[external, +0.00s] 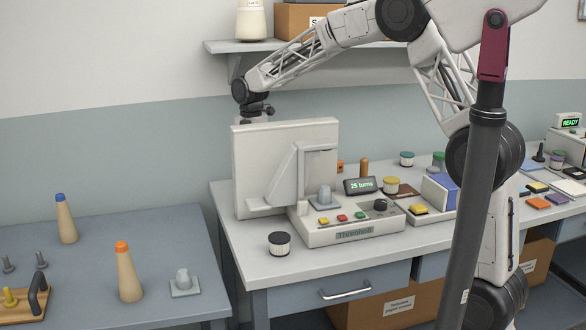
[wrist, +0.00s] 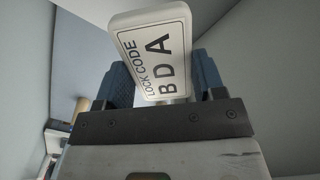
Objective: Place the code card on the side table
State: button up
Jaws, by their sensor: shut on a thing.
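The code card (wrist: 155,52) is a pale slab with rounded corners, printed "LOCK CODE" and "BDA". In the wrist view it stands between the two blue fingers of my gripper (wrist: 163,78), which is shut on it. In the external view my gripper (external: 254,112) is above and behind the white upright panel (external: 262,160); its fingertips and the card are hidden there. A grey-blue table (external: 90,268), seemingly the side table, is at the lower left, apart from the workbench.
On the left table are a blue-topped cone (external: 66,222), an orange-topped cone (external: 128,275), a grey knob on a plate (external: 184,283) and a wooden block with a handle (external: 25,305). A control box (external: 350,232) and dark-banded jar (external: 279,244) stand on the workbench. A shelf (external: 245,46) is above.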

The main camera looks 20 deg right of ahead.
jog(key=s+a+n, duration=0.2)
jog(key=s+a, duration=0.2)
jog(key=a, duration=1.2)
jog(key=n, duration=0.7)
send_over(89, 304)
notch_tip(89, 304, down, 15)
jog(key=shift+s+f, duration=0.1)
jog(key=shift+f, duration=0.3)
jog(key=shift+f, duration=3.15)
